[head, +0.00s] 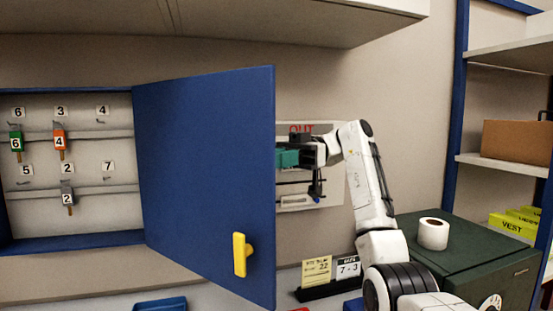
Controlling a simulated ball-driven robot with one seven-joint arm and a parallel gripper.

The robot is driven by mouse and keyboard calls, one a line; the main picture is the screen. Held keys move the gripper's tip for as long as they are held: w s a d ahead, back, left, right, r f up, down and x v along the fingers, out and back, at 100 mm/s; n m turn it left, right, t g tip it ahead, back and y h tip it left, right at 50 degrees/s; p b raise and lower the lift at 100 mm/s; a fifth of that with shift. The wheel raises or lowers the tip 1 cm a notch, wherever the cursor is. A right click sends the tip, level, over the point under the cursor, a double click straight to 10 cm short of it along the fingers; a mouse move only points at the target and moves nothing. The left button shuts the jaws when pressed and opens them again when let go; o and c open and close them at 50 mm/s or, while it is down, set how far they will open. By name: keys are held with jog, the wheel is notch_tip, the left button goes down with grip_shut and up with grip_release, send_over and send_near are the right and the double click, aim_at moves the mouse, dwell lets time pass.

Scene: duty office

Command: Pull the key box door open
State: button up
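The key box (70,240) is on the wall at the left, with its blue door (195,170) swung wide open to the right. A yellow handle (240,255) sits low on the door near its free edge. Inside, numbered hooks and a few tagged keys show, among them a green key tag (16,142), an orange one (59,141) and a grey one (67,195). My gripper (287,158) is just right of the door's free edge, well above the handle. Its fingertips are partly hidden behind the door, so I cannot tell its opening or whether it touches the door.
An OUT board (335,190) hangs on the wall behind my gripper. A dark green cabinet (470,262) with a white roll (433,233) on it stands at right, below shelves with a cardboard box (515,141). A calendar stand (330,285) and blue tray (160,304) are below.

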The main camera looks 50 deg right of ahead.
jog(key=shift+o, duration=1.4)
jog(key=shift+w+a, duration=0.65)
jog(key=shift+o, duration=0.2)
jog(key=shift+d+f, duration=0.1)
jog(key=shift+s+d, duration=0.15)
jog(key=shift+s, duration=0.05)
jog(key=shift+d, duration=0.1)
